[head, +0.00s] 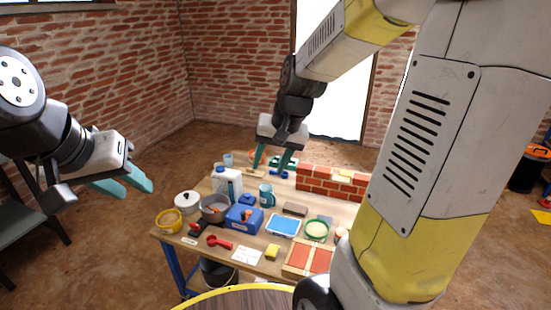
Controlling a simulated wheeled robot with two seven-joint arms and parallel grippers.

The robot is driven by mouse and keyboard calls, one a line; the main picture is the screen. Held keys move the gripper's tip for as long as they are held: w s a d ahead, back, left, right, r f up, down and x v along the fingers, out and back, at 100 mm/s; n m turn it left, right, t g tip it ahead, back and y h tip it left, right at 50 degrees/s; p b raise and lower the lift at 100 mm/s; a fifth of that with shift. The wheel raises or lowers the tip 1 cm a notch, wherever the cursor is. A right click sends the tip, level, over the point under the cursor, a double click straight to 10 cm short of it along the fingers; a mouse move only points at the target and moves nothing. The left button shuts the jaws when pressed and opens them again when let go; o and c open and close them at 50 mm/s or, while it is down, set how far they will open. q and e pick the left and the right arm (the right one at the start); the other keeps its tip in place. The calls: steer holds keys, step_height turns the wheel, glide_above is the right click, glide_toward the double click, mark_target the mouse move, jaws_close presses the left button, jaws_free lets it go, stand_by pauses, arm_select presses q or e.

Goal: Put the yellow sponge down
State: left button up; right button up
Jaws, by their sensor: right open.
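A small yellow block (272,252), which looks like the sponge, lies on the wooden table near its front edge. Another yellow piece (345,173) lies on top of the low brick wall (325,184) at the back right of the table; I cannot tell which of the two is the sponge. My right gripper (272,162) points down over the back of the table, left of the wall. Its teal fingers are apart with nothing seen between them. My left gripper (124,187) is left of the table, fingers apart and empty.
The table (180,240) is crowded: a white jug (227,182), pots, a blue box (244,218), a blue tray (283,226), a round green-rimmed dish (316,230) and a red-panelled board (310,258). My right arm hides the table's right side. A chair (25,222) stands at left.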

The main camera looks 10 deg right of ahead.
steer(key=s+r+n+t, duration=0.1)
steer(key=s+r, duration=0.3)
steer(key=s, duration=0.3)
steer(key=s+r+n+t, duration=0.1)
steer(key=s+r+n, duration=0.1)
steer(key=s+r, duration=0.2)
steer(key=s, duration=0.3)
steer(key=shift+d+t, duration=0.2)
steer(key=shift+t, duration=0.1)
steer(key=shift+o, duration=0.3)
